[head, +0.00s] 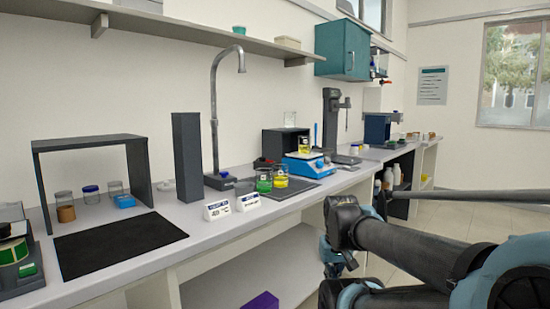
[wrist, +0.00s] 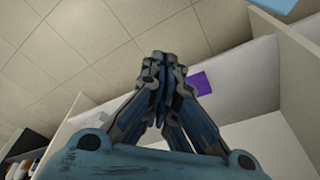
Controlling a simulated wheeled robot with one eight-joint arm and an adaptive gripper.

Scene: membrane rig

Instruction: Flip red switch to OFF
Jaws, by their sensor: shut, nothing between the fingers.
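I cannot make out a red switch for certain in either view. A blue device (head: 307,164) with a beaker of yellow liquid (head: 304,144) on top stands on the bench, and any switch on it is too small to tell. A dark blue machine (head: 378,128) stands farther along the bench. My gripper (wrist: 160,62) is shut and empty in the wrist view, with its fingertips together. It is beside the open shelf under the bench, with floor tiles beyond it. My arm crosses the lower right of the head view.
The bench (head: 190,215) runs along the wall. On it are a grey column (head: 187,158), a tap (head: 214,110), a black mat (head: 118,243), sign cards (head: 217,210) and beakers (head: 264,181). A purple box (head: 262,301) sits on the lower shelf. Floor at right is free.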

